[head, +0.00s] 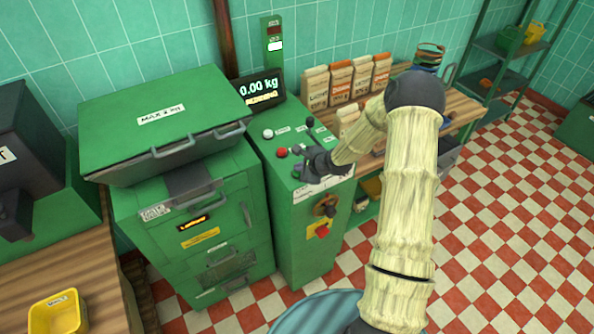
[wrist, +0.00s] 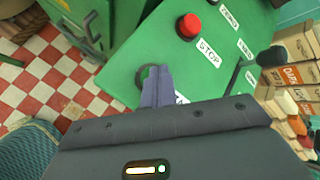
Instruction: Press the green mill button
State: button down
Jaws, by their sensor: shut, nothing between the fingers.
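The green mill button (wrist: 146,73) shows in the wrist view only as a dark round collar with green inside, partly hidden behind my fingertips. My gripper (wrist: 157,72) is shut and empty, with its fingers over the collar's edge. I cannot tell whether they touch the button. In the head view my gripper (head: 299,169) is low over the front part of the green control cabinet's top (head: 262,152), and it hides the button's place. A label beside the button is mostly covered by the fingers.
A red STOP button (wrist: 189,26) is close by, with a white button (head: 268,133) behind it. A black lever (wrist: 268,57) stands to the right. A green lidded machine (head: 165,115) adjoins on the left. Paper bags (head: 340,82) line the bench behind. Checkered floor is open at right.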

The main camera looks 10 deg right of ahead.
dwell(0.3)
jog(key=shift+r+p, duration=0.9)
jog(key=shift+p, duration=0.15)
notch_tip(320, 180, up, 5)
jog(key=p, duration=0.4)
jog(key=shift+p, duration=0.35)
jog(key=shift+f, duration=0.1)
jog(key=shift+s+d, duration=0.1)
